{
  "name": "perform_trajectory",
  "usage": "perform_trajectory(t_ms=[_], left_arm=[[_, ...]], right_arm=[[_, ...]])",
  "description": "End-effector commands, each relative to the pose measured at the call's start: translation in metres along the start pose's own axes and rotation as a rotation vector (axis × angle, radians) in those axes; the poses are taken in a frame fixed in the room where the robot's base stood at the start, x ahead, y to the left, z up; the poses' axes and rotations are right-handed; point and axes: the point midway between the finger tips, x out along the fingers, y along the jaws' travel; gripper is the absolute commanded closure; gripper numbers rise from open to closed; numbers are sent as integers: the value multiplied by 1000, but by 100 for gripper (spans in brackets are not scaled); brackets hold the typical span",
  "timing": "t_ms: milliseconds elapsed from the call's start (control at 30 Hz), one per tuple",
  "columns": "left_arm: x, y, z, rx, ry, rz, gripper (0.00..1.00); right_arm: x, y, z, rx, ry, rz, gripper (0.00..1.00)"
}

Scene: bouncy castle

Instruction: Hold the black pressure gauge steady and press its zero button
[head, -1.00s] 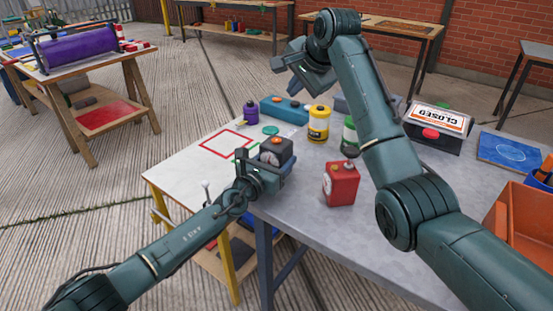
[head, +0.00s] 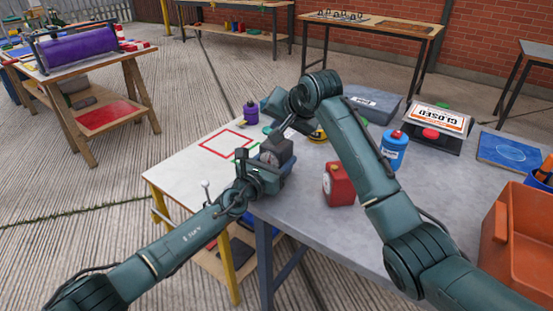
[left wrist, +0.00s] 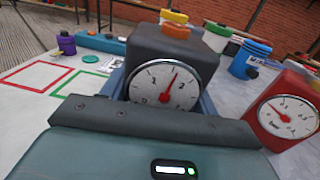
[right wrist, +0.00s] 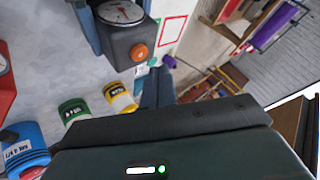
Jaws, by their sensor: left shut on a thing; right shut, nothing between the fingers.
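The black pressure gauge (head: 277,150) is a dark box with a white dial (left wrist: 163,84) and an orange button (left wrist: 177,32) on top. My left gripper (head: 264,168) is shut on its sides, with the dial facing the left wrist camera. The gauge is upright; I cannot tell whether it touches the table. My right gripper (head: 284,128) is shut and empty, just beyond and above the gauge in the head view. In the right wrist view its closed fingers (right wrist: 157,86) are apart from the button (right wrist: 140,52), which is uncovered.
A red gauge (head: 340,184) stands close to the right of the black one. Blue (head: 394,150), green (right wrist: 73,110) and yellow (right wrist: 119,97) canisters stand behind. Red (head: 226,145) and green outlines mark the white table part. An orange bin (head: 514,228) is at right.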

Motion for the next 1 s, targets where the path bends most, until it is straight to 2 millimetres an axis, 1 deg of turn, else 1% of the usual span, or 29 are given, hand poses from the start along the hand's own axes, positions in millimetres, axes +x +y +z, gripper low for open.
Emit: perform_trajectory(t_ms=[100, 233, 1000], left_arm=[[0, 0, 0, 1, 1, 0, 75], [0, 0, 0, 1, 1, 0, 75], [0, 0, 0, 1, 1, 0, 75]], right_arm=[[6, 4, 5, 0, -1, 0, 100], [9, 6, 7, 0, 0, -1, 100], [9, 7, 7, 1, 0, -1, 100]])
